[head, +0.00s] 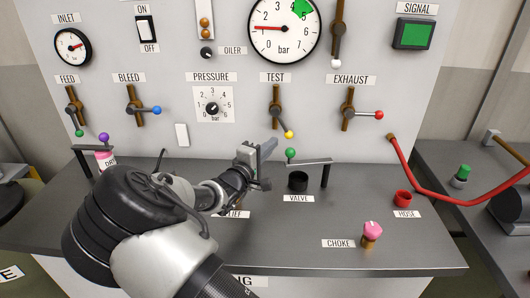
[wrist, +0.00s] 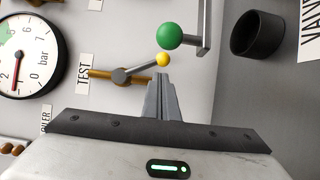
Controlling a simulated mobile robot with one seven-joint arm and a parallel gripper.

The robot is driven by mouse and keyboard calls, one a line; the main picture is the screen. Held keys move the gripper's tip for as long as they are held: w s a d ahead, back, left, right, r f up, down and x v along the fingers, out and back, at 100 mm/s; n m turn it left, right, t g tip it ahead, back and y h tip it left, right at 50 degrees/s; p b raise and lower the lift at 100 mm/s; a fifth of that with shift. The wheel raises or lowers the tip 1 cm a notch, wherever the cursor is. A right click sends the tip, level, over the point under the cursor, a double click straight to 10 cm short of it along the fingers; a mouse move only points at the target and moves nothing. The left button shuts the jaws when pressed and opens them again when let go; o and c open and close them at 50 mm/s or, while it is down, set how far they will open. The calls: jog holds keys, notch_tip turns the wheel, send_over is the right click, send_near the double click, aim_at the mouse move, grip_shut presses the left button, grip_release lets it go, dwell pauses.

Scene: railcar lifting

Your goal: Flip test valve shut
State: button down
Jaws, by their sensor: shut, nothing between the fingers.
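The test valve (head: 276,106) is on the grey panel under the TEST label. Its brown pipe runs vertically, and its grey lever slants down and right to a yellow knob (head: 289,134). In the wrist view the yellow knob (wrist: 162,60) is just beyond the fingertips, and the lever (wrist: 140,70) runs left to the brown pipe (wrist: 103,76). My gripper (head: 268,147) is shut and empty, a little below and left of the knob. It also shows in the wrist view (wrist: 162,78). I cannot tell whether the fingertips touch the knob.
A green knob (head: 290,152) on a bracket stands close to the right of my gripper, above a black cup (head: 298,181). The exhaust valve with a red knob (head: 379,115) is further right. The large gauge (head: 284,28) above reads about 1 bar.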

aim_at(282, 124)
jog(key=shift+x, duration=2.05)
